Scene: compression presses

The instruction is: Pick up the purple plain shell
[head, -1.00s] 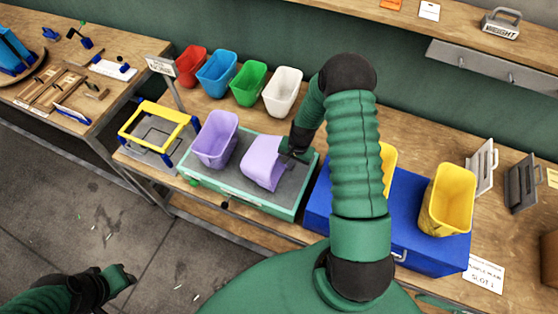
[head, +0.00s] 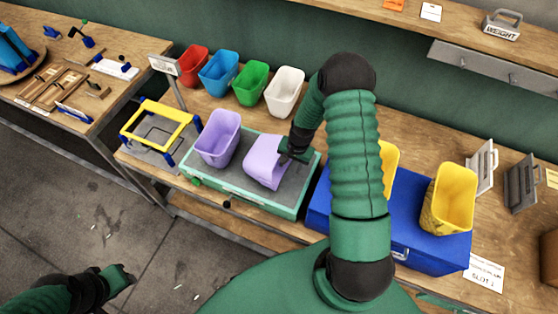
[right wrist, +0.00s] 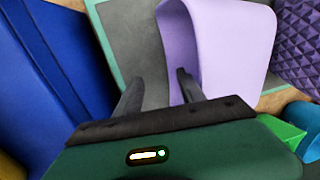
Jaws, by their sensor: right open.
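The purple plain shell (head: 264,163) is a smooth lilac bin lying tipped over on the grey top of the green-edged press base (head: 207,186). In the right wrist view the plain shell (right wrist: 232,50) fills the upper right. My right gripper (head: 285,157) is open at the shell's right end. In the right wrist view my right gripper (right wrist: 158,88) has one finger over the grey surface and the other overlapping the shell's near edge; I cannot tell whether they touch. My left gripper (head: 128,274) is low at the left, away from the bench, its jaws unclear.
An upright purple bin (head: 217,138) stands left of the shell; it looks textured in the right wrist view (right wrist: 298,42). Red, blue, green and white bins (head: 285,92) stand behind. A blue box (head: 430,248) with yellow bins (head: 453,200) is to the right.

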